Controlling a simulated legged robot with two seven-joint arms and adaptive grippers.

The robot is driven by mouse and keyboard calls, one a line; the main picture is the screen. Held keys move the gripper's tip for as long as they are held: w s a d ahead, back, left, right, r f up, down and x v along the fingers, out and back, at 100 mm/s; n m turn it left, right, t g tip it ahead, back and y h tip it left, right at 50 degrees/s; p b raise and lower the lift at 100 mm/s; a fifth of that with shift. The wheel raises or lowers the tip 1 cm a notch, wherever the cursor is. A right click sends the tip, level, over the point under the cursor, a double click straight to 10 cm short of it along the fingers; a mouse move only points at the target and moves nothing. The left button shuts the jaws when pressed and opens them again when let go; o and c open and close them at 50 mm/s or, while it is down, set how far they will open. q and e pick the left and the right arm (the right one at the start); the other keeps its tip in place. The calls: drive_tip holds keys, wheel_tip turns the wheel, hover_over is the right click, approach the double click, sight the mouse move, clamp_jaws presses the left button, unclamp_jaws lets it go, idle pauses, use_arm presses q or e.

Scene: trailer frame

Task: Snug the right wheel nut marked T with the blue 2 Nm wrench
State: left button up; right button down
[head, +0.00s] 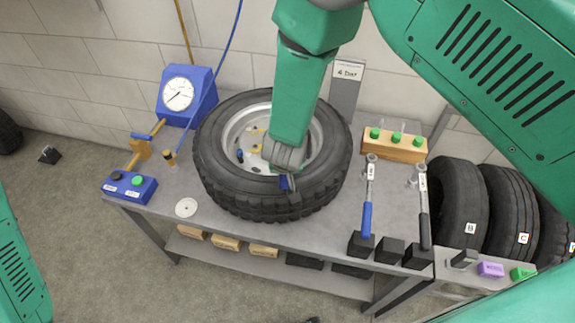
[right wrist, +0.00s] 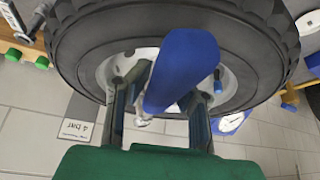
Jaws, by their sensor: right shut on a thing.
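My right gripper (head: 286,172) is over the near part of the tyre and rim, shut on a blue-handled wrench (head: 288,183). In the right wrist view the blue handle (right wrist: 180,65) stands between the fingers of the gripper (right wrist: 163,90), with a metal part below it. No marking on it is readable, and I cannot tell whether it touches a nut. The wheel (head: 213,170) lies flat on the bench. Its rim (head: 236,132) shows a blue piece (head: 240,155) and yellow pieces; my arm covers much of the hub. No T mark is readable. My left gripper is not in view.
Another blue-handled wrench (head: 367,215) and a black-handled wrench (head: 424,225) lean at black holders, the middle holder (head: 390,250) empty. A gauge (head: 180,93) and button box (head: 130,187) stand left. A wooden block (head: 395,147) with green knobs stands behind. Tyres (head: 460,200) stand right.

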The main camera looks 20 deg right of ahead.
drive_tip(key=shift+w+a+r, duration=0.2)
drive_tip(key=shift+w, duration=0.05)
drive_tip(key=shift+w+a+m+h+p, duration=0.3)
drive_tip(key=shift+w+a+m+p, duration=0.1)
drive_tip(key=shift+a+m+p, duration=0.2)
drive_tip(key=shift+w+a, duration=0.1)
drive_tip(key=shift+a, duration=0.1)
drive_tip(key=shift+w+a+m+g+h, duration=0.15)
drive_tip(key=shift+w+a+m, duration=0.25)
drive_tip(key=shift+a, duration=0.2)
drive_tip(key=shift+w+a+m+g+h, duration=0.15)
drive_tip(key=shift+w+a+m, duration=0.25)
drive_tip(key=shift+a, duration=0.15)
drive_tip(key=shift+a+f, duration=0.1)
drive_tip(key=shift+a, duration=0.05)
